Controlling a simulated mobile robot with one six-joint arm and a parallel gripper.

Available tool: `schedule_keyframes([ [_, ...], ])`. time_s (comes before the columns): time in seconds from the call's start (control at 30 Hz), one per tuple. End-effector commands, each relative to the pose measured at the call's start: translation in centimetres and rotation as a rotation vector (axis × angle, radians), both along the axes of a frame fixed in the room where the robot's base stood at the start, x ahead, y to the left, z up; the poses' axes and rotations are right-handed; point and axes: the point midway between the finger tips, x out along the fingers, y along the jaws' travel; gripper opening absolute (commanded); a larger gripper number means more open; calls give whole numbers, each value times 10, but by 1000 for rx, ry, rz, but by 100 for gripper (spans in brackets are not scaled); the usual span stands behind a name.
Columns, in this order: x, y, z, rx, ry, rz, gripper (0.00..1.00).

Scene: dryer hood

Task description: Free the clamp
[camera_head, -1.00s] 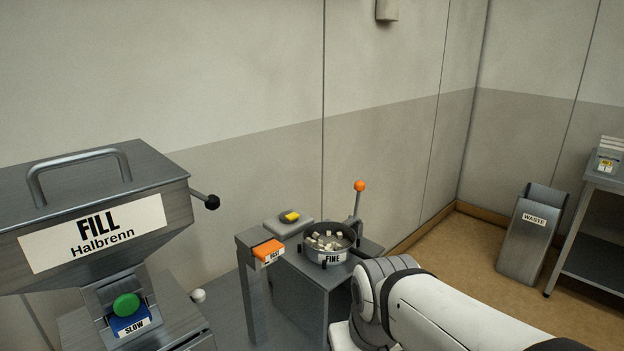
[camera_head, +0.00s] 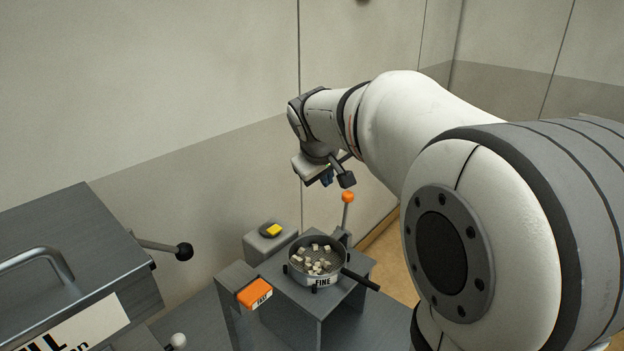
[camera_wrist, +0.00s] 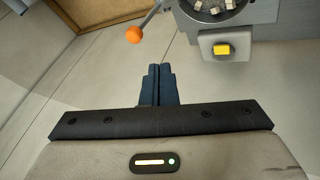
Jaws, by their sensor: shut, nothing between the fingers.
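A lever with an orange ball knob (camera_head: 348,197) stands upright beside the round sieve pan (camera_head: 318,281) labelled FINE. It looks like the clamp's handle; how it joins the pan is too small to tell. The knob also shows in the wrist view (camera_wrist: 134,35). The pan holds several pale cubes and has a dark handle (camera_head: 360,280) pointing right. My gripper (camera_head: 327,179) hangs above and a little left of the knob in the head view. In the wrist view its dark fingers (camera_wrist: 160,70) are together and empty, apart from the knob.
A yellow button (camera_head: 273,230) sits on a grey block behind the pan. An orange FAST button (camera_head: 255,293) is at the stand's left. The steel FILL hopper (camera_head: 70,275), with a black-knobbed lever (camera_head: 183,251), fills the left. A wall stands behind.

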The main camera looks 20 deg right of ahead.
Motion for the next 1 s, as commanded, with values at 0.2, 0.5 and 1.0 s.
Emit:
schedule_keyframes([
  [0.2, 1, 9, -2, 1, 1, 17, 0],
  [0.5, 16, 5, -33, 2, 5, 25, 0],
  [1.0, 59, -36, -88, 2, 4, 25, 0],
])
